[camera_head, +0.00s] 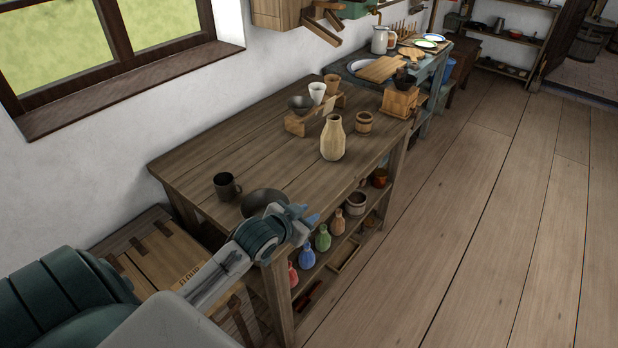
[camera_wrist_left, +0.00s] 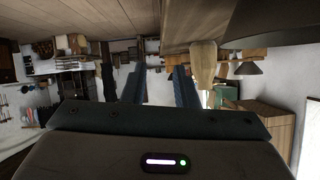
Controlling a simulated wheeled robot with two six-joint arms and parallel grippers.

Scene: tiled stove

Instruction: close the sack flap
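A tan, bottle-shaped sack (camera_head: 333,141) with a narrow neck stands upright on the wooden table (camera_head: 240,151), near its right edge. A small pale flap-like piece (camera_head: 327,106) sticks up at the left of its neck. My left gripper (camera_head: 307,214) is at the table's near corner, beside a dark bowl and well short of the sack. In the left wrist view, which looks upside down, its two blue fingers (camera_wrist_left: 159,86) are apart with nothing seen between them. The sack (camera_wrist_left: 204,62) shows just right of the fingers. My right gripper is not in view.
A dark bowl (camera_head: 264,201) and dark mug (camera_head: 227,186) stand near the left gripper. A small wooden bench (camera_head: 298,122) with cups and a wooden mug (camera_head: 364,122) stand by the sack. Several coloured bottles sit on the shelf below. The floor (camera_head: 480,220) to the right is clear.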

